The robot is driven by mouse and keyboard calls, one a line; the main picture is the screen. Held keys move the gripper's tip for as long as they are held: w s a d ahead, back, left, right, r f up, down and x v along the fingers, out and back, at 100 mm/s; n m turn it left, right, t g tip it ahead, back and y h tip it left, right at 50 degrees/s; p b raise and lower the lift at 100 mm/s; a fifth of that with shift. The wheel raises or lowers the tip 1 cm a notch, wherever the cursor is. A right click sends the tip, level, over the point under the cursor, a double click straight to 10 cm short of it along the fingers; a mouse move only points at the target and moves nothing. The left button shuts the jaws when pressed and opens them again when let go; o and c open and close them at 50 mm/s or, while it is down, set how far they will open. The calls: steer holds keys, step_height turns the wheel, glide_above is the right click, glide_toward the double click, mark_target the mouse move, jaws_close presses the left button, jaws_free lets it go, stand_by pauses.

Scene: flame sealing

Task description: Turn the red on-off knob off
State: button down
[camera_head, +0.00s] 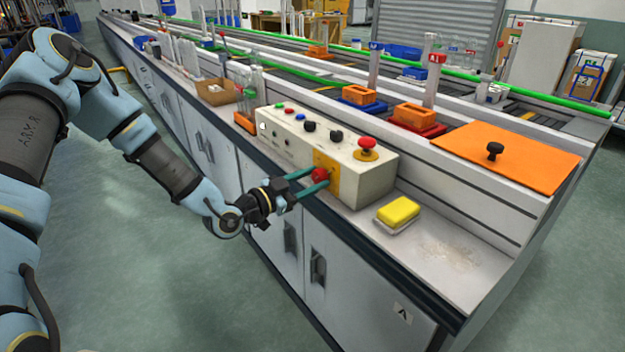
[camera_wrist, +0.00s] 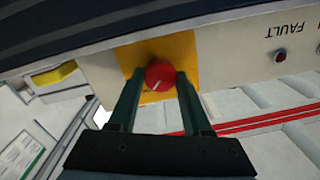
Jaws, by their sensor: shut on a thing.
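The red knob (camera_head: 320,174) sits on a yellow plate (camera_head: 333,186) at the right end of the front face of a cream control box (camera_head: 290,150). My gripper (camera_head: 319,178) reaches it from the front left, its two green fingers on either side of the knob. In the wrist view the red knob (camera_wrist: 160,76) is between the fingertips of my gripper (camera_wrist: 160,82), with a pale slanted line on its face. The jaws are shut on the knob. The knob's sides are partly hidden by the fingers.
A red mushroom button (camera_head: 367,146) stands on top of the box. A yellow sponge (camera_head: 398,211) lies on a dish to the right. A cardboard box (camera_head: 214,91) and an orange rack (camera_head: 245,122) stand to the left. The floor in front of the cabinets is clear.

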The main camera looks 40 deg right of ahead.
steer(key=shift+n, duration=0.4)
steer(key=n+b, duration=0.1)
steer(key=n, duration=0.7)
steer(key=shift+w, duration=0.1)
steer(key=n, duration=0.4)
steer(key=shift+n, duration=0.4)
steer(key=shift+w+n, duration=0.1)
steer(key=shift+n, duration=1.9)
steer(key=shift+c, duration=1.7)
jaws_free()
